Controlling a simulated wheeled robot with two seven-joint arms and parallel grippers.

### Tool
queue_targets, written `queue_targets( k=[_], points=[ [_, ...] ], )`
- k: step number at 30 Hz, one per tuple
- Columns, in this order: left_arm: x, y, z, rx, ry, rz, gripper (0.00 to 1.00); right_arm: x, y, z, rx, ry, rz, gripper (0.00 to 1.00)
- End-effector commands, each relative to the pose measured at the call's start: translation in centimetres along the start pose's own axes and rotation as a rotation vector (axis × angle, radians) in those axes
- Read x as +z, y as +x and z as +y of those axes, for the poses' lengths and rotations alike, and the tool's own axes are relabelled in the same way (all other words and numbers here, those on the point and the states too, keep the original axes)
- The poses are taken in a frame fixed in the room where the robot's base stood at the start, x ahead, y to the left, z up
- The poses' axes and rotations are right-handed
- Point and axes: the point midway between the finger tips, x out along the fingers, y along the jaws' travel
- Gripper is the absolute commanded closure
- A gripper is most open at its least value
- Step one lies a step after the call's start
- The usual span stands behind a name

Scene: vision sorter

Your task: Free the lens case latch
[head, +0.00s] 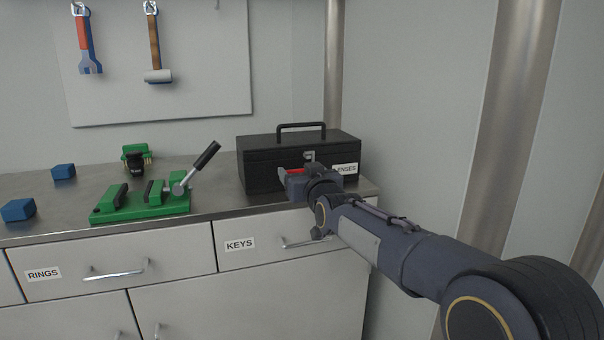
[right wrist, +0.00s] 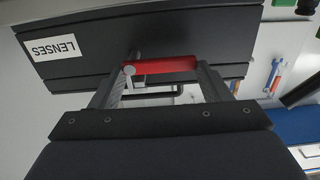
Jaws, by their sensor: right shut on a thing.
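The lens case (head: 262,168) is a black box with a top handle and a LENSES label (head: 346,169), at the right end of the counter. Its lid looks closed. Its red latch lever (head: 293,171) is on the front, partly hidden by my right gripper (head: 292,183). In the right wrist view the case (right wrist: 185,32) looks turned over, and the red lever (right wrist: 165,65) spans between the two fingertips of my right gripper (right wrist: 160,72), which is shut on it. A small metal piece shows at the lever's left end. My left gripper is not in view.
A green fixture with a black-handled lever (head: 150,203) stands left of the case. Blue blocks (head: 18,210) and a small green and black item (head: 136,158) are further left. Drawers labelled RINGS and KEYS (head: 240,244) are below. Steel posts stand at right.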

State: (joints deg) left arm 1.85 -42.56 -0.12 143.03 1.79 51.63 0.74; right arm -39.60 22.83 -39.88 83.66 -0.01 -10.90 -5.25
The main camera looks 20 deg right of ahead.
Motion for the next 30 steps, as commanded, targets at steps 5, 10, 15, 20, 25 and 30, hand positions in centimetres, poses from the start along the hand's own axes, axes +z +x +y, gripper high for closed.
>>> queue_targets(
  k=[5, 10, 15, 20, 25, 30],
  points=[
    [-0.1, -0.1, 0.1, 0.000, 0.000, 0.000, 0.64, -0.2, 0.0, 0.1, 0.001, 0.049, 0.000, 0.70],
    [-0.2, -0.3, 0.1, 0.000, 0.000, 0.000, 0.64, -0.5, 0.0, 0.2, 0.001, 0.148, -0.001, 0.70],
    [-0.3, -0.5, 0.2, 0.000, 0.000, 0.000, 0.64, -0.9, 0.0, 0.5, 0.001, 0.294, -0.001, 0.70],
    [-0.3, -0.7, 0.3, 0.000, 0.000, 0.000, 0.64, -1.3, 0.0, 0.8, 0.002, 0.447, -0.001, 0.70],
    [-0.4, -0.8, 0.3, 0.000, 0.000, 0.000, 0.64, -1.6, 0.0, 1.1, 0.002, 0.609, -0.001, 0.70],
    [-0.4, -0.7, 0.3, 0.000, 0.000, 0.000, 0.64, -1.9, 0.0, 1.5, 0.002, 0.770, 0.000, 0.70]
  ],
)
